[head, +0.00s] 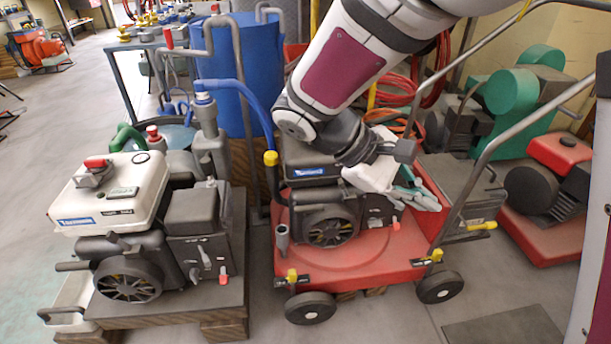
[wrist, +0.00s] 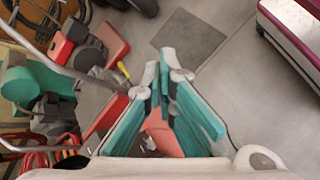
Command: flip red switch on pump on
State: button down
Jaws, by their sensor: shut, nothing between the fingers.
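The middle machine (head: 360,258) has a red wheeled base, a dark engine and a handle frame. A small red switch or lever (head: 395,224) shows low on its engine front. The left machine (head: 130,215), with a white tank, stands on a wooden pallet and has a small red-tipped switch (head: 223,279) low on its front. I cannot tell which machine is the pump. My gripper (head: 430,203) is above the right part of the middle machine's base, right of its red switch and apart from it. In the wrist view my gripper (wrist: 166,68) has its teal fingers together and empty.
The handle frame (head: 462,205) rises close to the right of my gripper. Another red and teal machine (head: 545,170) stands at the right. A blue barrel (head: 245,70) is behind. Grey floor lies open in front; a dark mat (head: 505,330) shows there, also in the wrist view (wrist: 188,38).

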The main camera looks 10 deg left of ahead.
jog(key=w+a+f+n+t, duration=0.35)
jog(key=a+f, duration=0.25)
jog(key=a, duration=0.2)
jog(key=w+a+f+n+t+h, duration=0.1)
jog(key=w+a+f+n+t, duration=0.1)
jog(key=a+f+n+t, duration=0.5)
jog(key=w+a+f+n+t, duration=0.2)
jog(key=a+f, duration=0.4)
jog(key=a, duration=0.3)
jog(key=n+t+y+p, duration=0.1)
jog(key=n+t+y, duration=0.6)
jog(key=n+y, duration=0.9)
send_near(227, 299)
notch_tip(227, 299, up, 4)
jog(key=shift+f, duration=0.15)
jog(key=b+x, duration=0.3)
jog(key=x, duration=0.7)
